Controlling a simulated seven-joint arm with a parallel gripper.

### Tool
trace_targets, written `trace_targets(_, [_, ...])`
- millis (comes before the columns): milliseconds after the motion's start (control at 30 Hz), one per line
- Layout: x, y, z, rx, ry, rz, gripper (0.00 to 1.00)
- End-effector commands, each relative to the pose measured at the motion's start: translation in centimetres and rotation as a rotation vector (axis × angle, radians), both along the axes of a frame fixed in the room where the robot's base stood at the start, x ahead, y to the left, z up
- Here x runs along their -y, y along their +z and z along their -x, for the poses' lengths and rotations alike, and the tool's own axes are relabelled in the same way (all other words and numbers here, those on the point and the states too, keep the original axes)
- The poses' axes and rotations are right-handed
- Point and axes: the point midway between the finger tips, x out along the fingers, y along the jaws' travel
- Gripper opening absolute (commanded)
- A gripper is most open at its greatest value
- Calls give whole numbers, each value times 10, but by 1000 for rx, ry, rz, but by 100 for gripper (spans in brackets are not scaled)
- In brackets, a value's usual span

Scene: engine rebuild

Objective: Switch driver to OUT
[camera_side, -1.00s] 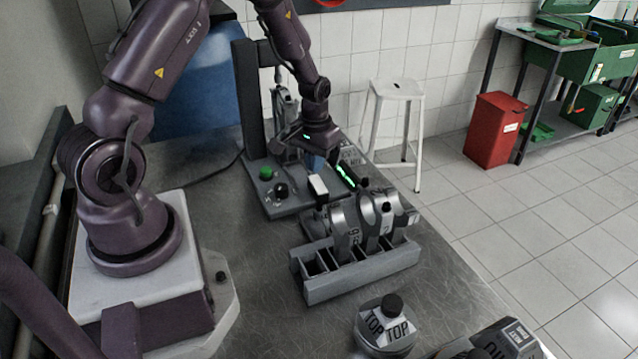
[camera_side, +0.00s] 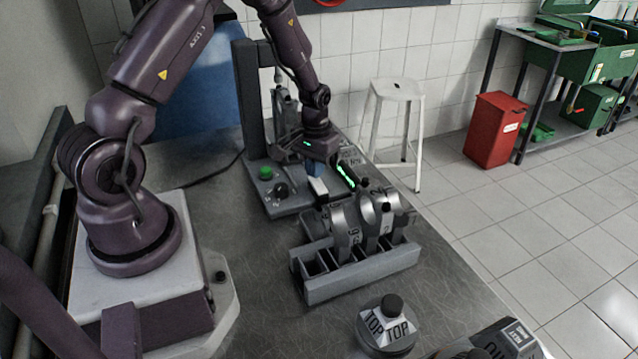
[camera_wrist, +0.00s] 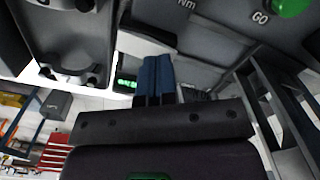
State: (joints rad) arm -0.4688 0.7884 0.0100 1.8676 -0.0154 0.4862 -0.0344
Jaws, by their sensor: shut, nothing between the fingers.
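The grey driver station (camera_side: 285,207) stands on the bench behind the rack, with a tall dark column at its back. It carries a green button (camera_side: 266,172), marked GO in the wrist view (camera_wrist: 290,8), and a black knob (camera_side: 281,189) with small marks beside it. A white-topped block (camera_side: 318,186) stands to the right of the knob. My gripper (camera_side: 314,169) is shut and empty, its blue fingertips just above and behind this block; I cannot tell whether they touch. The blue fingers also show in the wrist view (camera_wrist: 157,78). I cannot read an OUT mark.
A grey slotted rack (camera_side: 360,275) holds several metal connecting rods (camera_side: 345,230) in front of the station. A piston marked TOP (camera_side: 386,330) stands nearer the camera. A green-lit display (camera_side: 346,174) is right of my gripper.

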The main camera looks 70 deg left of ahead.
Motion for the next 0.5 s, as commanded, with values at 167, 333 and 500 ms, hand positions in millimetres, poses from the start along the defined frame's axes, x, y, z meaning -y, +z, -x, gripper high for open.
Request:
trace_targets(167, [0,-3,0,0,0,0,0])
trace_targets(333, [0,-5,0,1,0,-1,0])
trace_targets(500, [0,-8,0,1,0,-1,0])
